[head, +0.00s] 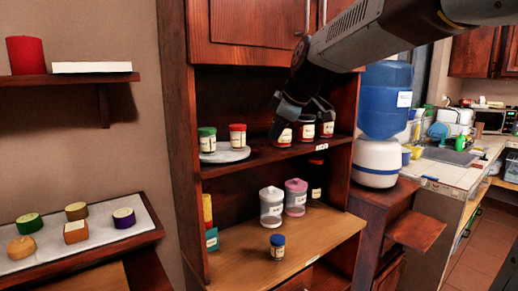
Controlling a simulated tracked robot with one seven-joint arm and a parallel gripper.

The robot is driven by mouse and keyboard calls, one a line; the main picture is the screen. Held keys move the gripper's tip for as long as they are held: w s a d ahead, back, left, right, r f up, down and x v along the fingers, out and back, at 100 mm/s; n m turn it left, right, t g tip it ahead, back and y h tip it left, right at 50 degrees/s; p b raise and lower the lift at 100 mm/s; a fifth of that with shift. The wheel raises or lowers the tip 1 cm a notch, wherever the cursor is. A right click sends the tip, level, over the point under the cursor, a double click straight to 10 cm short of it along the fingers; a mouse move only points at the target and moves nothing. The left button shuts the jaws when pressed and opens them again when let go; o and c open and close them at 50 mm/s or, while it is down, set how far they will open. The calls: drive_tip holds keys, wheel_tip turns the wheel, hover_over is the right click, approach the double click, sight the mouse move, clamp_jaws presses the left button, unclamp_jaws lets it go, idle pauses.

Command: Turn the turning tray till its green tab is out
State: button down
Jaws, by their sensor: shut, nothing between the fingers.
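The turning tray (226,155) is a pale round disc on the left part of the upper open shelf of the wooden cabinet. A green-lidded jar (207,140) and a red-lidded jar (238,137) stand on it. I cannot make out a green tab on its visible edge. My gripper (290,112) reaches down from the upper right in front of this shelf. It is shut and empty, to the right of the tray and apart from it. It partly covers a jar (284,134) behind it.
Below are a grey canister (271,208), a pink-lidded canister (295,198) and a blue-lidded jar (277,247). A blue water dispenser (385,100) stands right of the cabinet.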

drive_tip(key=w+a+n, duration=0.1)
drive_tip(key=w, duration=0.1)
approach(253, 157)
drive_tip(key=f, duration=0.1)
drive_tip(key=a+f, duration=0.1)
drive_tip(key=f, duration=0.1)
drive_tip(key=a+f, duration=0.1)
drive_tip(key=shift+s+f, duration=0.4)
drive_tip(key=shift+w+d+r, duration=0.1)
drive_tip(key=shift+w+r, duration=0.05)
drive_tip(key=shift+w, duration=1.8)
